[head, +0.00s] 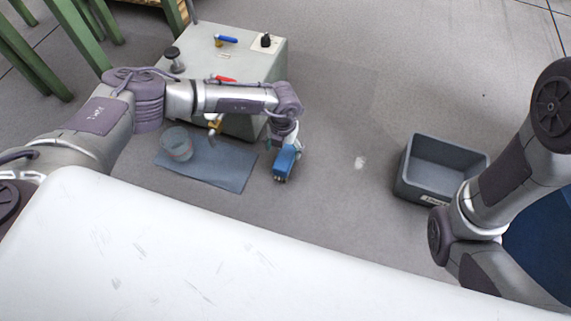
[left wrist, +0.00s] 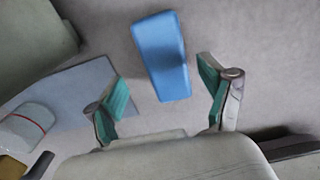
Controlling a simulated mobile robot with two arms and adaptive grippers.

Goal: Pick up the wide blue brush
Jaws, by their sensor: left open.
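The wide blue brush (head: 285,162) is on the floor to the right of the blue-grey mat in the head view. It has a blue body and a darker lower end. My left gripper (head: 287,146) is just above it and hides part of it. In the left wrist view the brush (left wrist: 163,55) is a blue block ahead of the open left gripper (left wrist: 163,90), in line with the gap between its green-padded fingers. No finger is seen closed on it. Of my right arm only links show; its gripper is out of view.
A clear cup (head: 177,144) stands on the mat (head: 225,170). Behind is a grey-green box (head: 195,45) with red and blue valve handles. A grey bin (head: 408,178) stands at right, with clear floor between. A white surface (head: 180,260) fills the front.

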